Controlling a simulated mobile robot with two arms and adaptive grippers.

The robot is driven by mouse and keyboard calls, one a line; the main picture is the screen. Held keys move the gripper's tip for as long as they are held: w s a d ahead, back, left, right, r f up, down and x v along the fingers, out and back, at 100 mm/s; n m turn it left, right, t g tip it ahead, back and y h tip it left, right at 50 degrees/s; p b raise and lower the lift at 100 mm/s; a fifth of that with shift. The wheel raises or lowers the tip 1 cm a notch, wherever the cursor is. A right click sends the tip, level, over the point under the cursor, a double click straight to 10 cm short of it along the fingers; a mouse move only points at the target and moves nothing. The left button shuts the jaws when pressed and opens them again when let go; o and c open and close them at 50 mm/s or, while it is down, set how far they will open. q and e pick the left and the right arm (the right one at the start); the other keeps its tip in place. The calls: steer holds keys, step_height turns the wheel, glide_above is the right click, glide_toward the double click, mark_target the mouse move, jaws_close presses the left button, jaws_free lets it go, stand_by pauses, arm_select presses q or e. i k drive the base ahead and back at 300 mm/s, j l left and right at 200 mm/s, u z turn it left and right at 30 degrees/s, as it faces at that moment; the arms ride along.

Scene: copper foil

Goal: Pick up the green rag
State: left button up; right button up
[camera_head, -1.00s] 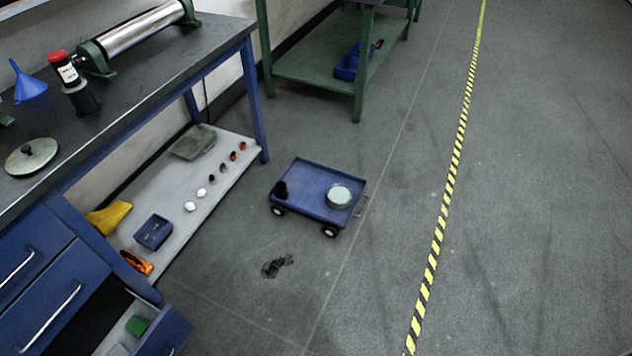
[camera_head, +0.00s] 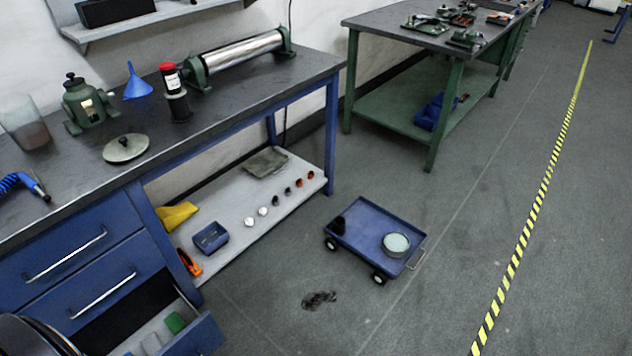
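I cannot tell for certain which of the two is the green rag.
The low shelf (camera_head: 240,228) also holds a blue bin (camera_head: 210,237), a yellow thing (camera_head: 177,216) and several small parts. A blue cart (camera_head: 362,228) with a round tin (camera_head: 396,243) stands on the floor beside the bench. The floor right of the cart is clear.

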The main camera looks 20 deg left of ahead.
mark_target(174, 321)
steer(key=u, duration=0.9)
